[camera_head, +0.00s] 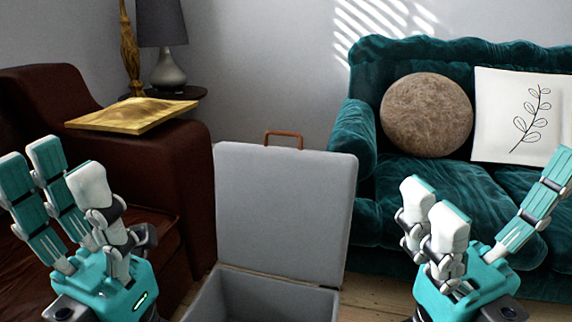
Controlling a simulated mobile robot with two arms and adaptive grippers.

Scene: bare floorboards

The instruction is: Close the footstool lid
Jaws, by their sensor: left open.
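The grey footstool stands on the floor in front of me with its lid (285,205) raised upright at the back. A brown handle (284,135) sits on the lid's top edge. The open box (262,300) below the lid shows its inside, and its front is cut off by the picture's bottom edge. My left gripper (70,185) is open and empty to the left of the lid. My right gripper (490,220) is to the right of the lid, its fingers spread apart and empty. Neither gripper touches the footstool.
A dark red armchair (165,165) with a gold board (132,114) on its arm stands at the left. A teal sofa (360,150) with a round cushion (426,115) and a white pillow (518,118) is at the right. A lamp (167,70) stands behind.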

